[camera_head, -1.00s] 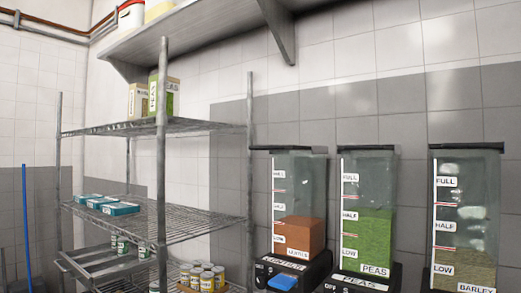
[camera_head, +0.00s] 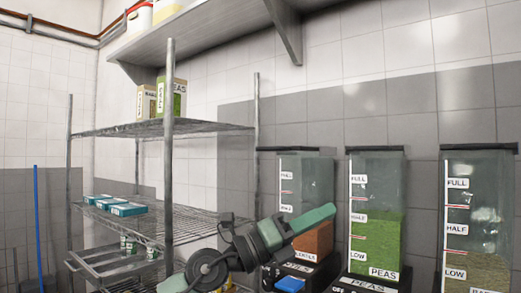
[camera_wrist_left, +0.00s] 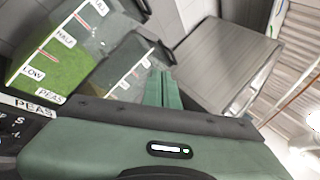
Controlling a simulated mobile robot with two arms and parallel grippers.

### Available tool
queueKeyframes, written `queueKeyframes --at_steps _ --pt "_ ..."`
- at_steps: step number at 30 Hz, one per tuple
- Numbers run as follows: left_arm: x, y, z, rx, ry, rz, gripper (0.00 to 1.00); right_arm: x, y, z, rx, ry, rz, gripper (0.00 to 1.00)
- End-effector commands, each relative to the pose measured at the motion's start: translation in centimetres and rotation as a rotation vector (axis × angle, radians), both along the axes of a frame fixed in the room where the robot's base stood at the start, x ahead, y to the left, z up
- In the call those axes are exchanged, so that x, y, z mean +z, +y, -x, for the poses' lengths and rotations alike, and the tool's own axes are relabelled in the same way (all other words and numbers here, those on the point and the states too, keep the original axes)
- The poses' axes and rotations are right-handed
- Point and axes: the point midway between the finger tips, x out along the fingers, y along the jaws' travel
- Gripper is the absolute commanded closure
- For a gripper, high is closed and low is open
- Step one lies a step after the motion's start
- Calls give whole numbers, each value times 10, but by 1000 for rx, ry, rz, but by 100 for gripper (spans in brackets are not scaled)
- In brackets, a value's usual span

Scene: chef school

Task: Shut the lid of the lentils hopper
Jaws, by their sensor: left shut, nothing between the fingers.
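The lentils hopper (camera_head: 307,179) is a clear bin with orange-brown lentils in its lower part, left of the peas hopper. A dark lid strip (camera_head: 288,149) at its top sticks out to the left of the clear body; I cannot tell how far it stands open. My left gripper (camera_head: 333,209) is green and dark grey, shut and empty. It is in front of the hopper's body in the picture, below the lid, and hides part of the lentils. In the left wrist view the shut fingers (camera_wrist_left: 163,91) point toward a clear bin (camera_wrist_left: 120,65) beside the peas.
The peas hopper (camera_head: 376,235) and barley hopper (camera_head: 478,220) stand to the right, both with dark tops. A wire shelf rack (camera_head: 168,180) with boxes and cans stands left. A wall shelf (camera_head: 215,35) hangs above. The wall space over the hoppers is free.

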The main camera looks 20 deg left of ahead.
Motion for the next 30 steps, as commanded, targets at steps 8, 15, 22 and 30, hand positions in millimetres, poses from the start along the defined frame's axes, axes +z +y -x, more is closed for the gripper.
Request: queueKeyframes --at_steps 8,15,22,30 --pt "87 110 -28 402 -131 -641 100 0 -1 0 0 0 1 29" --pt "133 205 -19 663 -61 -825 100 0 -1 0 1 0 1 29" --pt "137 211 -32 689 -44 -844 100 9 -1 0 1 0 1 29" --pt "133 190 -84 686 -46 -842 100 38 0 -1 2 0 0 29"
